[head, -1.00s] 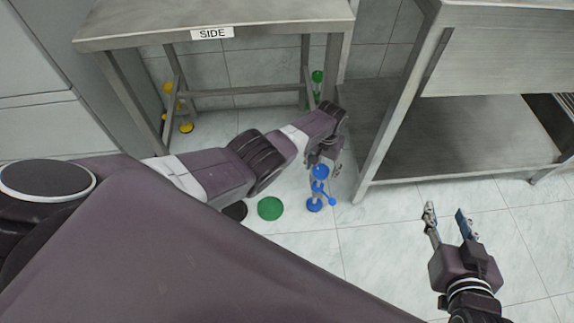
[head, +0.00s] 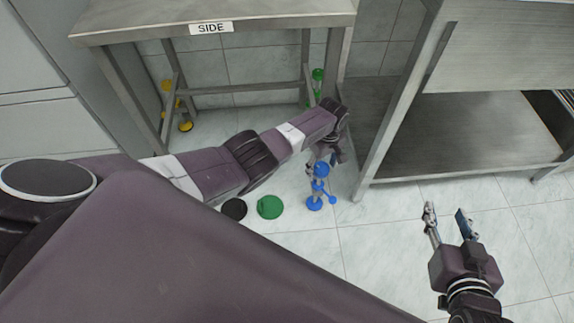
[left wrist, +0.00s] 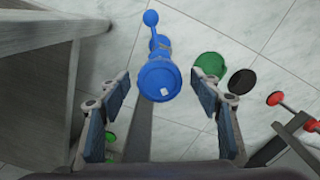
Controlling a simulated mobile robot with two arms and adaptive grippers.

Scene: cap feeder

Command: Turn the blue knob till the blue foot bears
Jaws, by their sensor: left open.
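In the head view a blue jack-like stand has a round blue knob (head: 321,170) on top, a short side arm with a small blue ball (head: 332,199), and a blue foot (head: 314,205) at floor level. My left gripper (head: 329,153) is just above the knob. In the left wrist view the knob (left wrist: 160,80) is a blue disc with a small white patch, between the two open fingers and apart from both. The knob mostly hides the foot there. Whether the foot bears cannot be told. My right gripper (head: 446,213) is open and empty over the floor at right.
A green disc (head: 270,207) and a black disc (head: 234,209) lie on the floor left of the stand. Yellow (head: 185,126) and green (head: 317,75) parts stand by the SIDE table (head: 270,12). A metal shelf unit (head: 450,140) is close on the right. Open floor lies in front.

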